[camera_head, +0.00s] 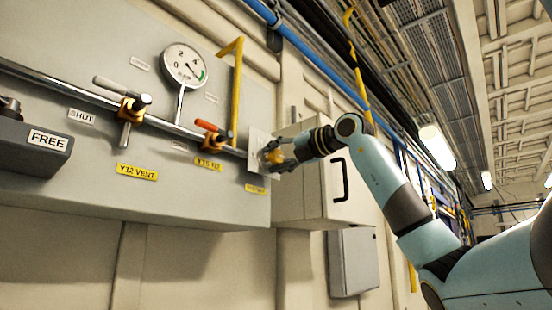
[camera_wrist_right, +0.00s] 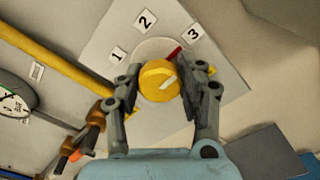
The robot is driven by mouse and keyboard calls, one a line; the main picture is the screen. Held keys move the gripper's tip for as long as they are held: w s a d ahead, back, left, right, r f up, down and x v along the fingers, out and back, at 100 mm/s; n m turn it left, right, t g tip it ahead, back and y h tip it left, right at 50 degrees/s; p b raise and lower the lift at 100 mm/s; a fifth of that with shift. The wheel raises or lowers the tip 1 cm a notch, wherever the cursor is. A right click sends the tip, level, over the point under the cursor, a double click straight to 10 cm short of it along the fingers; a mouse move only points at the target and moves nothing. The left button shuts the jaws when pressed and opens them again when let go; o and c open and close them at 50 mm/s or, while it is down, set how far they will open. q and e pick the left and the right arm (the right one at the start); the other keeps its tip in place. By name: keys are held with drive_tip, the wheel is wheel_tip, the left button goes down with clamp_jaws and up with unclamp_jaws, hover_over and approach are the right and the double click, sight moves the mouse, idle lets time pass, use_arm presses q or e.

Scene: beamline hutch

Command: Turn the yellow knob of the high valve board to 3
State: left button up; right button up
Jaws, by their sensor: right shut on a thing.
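The yellow knob (camera_wrist_right: 158,80) sits on a pale plate (camera_wrist_right: 110,38) with number tags 1 (camera_wrist_right: 117,55), 2 (camera_wrist_right: 145,21) and 3 (camera_wrist_right: 194,33). My right gripper (camera_wrist_right: 178,76) is shut on the knob, one finger on each side. In the head view my right gripper (camera_head: 272,156) reaches the plate at the board's right end. My left gripper is not in view.
The grey board (camera_head: 60,190) carries a pipe, a round gauge (camera_head: 184,66), a brass valve (camera_head: 132,108) and an orange-handled valve (camera_head: 208,130). A grey cabinet (camera_head: 310,195) with a black handle stands right behind my right arm. A yellow pipe (camera_wrist_right: 55,62) runs beside the plate.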

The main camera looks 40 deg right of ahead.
sight(280, 158)
drive_tip(key=shift+f, duration=0.25)
drive_tip(key=o, duration=1.2)
drive_tip(key=shift+r, duration=0.15)
drive_tip(key=s, duration=0.4)
drive_tip(key=s+d, duration=0.1)
drive_tip(key=s, duration=0.1)
drive_tip(key=shift+s+a, duration=0.2)
drive_tip(key=shift+s, duration=0.5)
